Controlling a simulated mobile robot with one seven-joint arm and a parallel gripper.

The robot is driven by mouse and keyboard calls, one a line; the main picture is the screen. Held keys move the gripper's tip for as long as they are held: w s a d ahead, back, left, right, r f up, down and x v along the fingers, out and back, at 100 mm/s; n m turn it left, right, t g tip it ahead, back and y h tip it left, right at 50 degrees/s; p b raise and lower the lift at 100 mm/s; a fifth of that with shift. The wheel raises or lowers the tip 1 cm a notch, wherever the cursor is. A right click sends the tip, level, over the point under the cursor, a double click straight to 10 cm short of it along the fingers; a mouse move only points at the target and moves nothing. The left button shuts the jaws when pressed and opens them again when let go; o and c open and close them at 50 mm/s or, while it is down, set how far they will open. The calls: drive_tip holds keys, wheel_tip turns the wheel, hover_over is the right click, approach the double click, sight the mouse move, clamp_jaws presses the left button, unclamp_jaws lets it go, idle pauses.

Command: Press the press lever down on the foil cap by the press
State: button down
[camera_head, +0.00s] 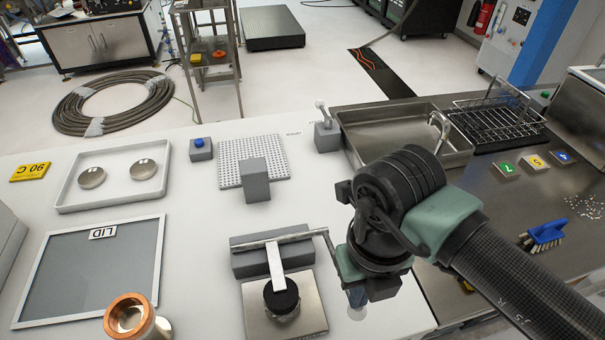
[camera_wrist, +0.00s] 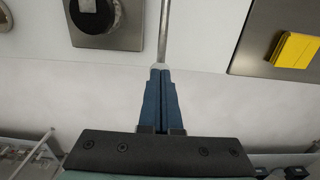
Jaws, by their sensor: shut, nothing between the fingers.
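The press has a steel base plate (camera_head: 258,318), a grey block (camera_head: 252,263) and a black round head (camera_head: 281,296) under a light bar. Crinkled silvery material, apparently the foil cap, shows just below the head; most of it is hidden. The press lever (camera_head: 325,250), a thin metal rod, runs from the block's top and bends down to the right towards my gripper (camera_head: 357,296). In the wrist view, my gripper (camera_wrist: 157,75) has its blue fingers shut and empty. The lever (camera_wrist: 164,30) ends at the fingertips; whether they touch is unclear. The black head (camera_wrist: 92,14) is upper left.
A copper-rimmed cup (camera_head: 130,315) and a framed lid panel (camera_head: 95,265) lie left of the press. Behind are a white tray (camera_head: 62,195) with two metal discs and a perforated plate (camera_head: 233,150). A steel sink (camera_head: 390,125) is at the right.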

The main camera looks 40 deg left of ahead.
idle(0.5)
drive_tip(key=w+a+r+p, duration=0.1)
drive_tip(key=a+r+p, duration=0.1)
drive_tip(key=r, duration=0.4)
drive_tip(key=w+a+r+p, duration=0.2)
drive_tip(key=r+p, duration=0.3)
drive_tip(key=r, duration=0.2)
drive_tip(key=shift+r, duration=0.3)
idle(0.5)
